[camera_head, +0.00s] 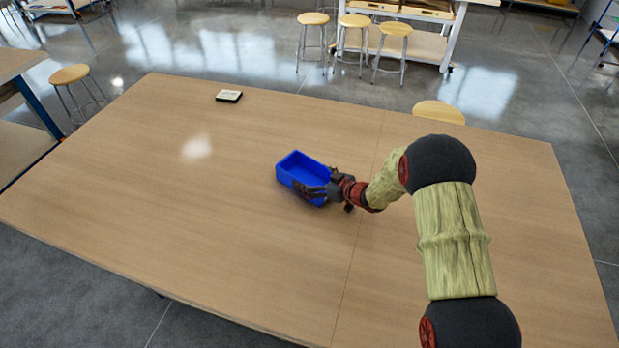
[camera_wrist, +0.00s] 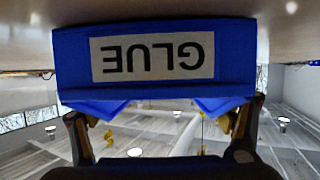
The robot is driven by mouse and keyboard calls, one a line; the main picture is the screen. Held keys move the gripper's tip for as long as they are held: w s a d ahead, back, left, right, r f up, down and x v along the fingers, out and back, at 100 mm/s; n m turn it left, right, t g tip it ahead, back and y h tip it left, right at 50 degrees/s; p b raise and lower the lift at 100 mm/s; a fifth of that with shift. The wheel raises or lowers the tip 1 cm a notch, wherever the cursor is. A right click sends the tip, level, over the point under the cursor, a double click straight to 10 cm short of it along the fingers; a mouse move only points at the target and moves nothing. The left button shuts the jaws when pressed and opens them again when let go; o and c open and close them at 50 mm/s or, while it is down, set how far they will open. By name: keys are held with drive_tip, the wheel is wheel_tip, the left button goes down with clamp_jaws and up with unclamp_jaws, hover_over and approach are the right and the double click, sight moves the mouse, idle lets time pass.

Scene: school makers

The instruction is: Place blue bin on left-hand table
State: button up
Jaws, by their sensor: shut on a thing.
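The blue bin (camera_head: 290,177) is an open-topped rectangular box near the middle of the large wooden table (camera_head: 210,240). My gripper (camera_head: 320,190) reaches it from the right and is shut on it. In the wrist view the bin (camera_wrist: 235,60) fills the upper middle, with a white label reading GLUE upside down. The gripper's two fingers (camera_wrist: 160,118) show at its left and right sides. The bin is at or very close to the tabletop; I cannot tell if it touches. Part of the bin's near right side is hidden by my gripper.
A small black-and-white item (camera_head: 229,96) lies near the table's far left edge. Another table (camera_head: 18,62) stands at the left edge of the view, with a stool (camera_head: 70,74) beside it. Several stools stand beyond the far edge. The tabletop around the bin is clear.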

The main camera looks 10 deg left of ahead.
drive_tip(key=o, duration=1.2)
drive_tip(key=shift+c, duration=0.2)
drive_tip(key=shift+r, duration=0.15)
drive_tip(key=p+v, duration=0.1)
drive_tip(key=v, duration=1.1)
drive_tip(key=shift+d, duration=0.1)
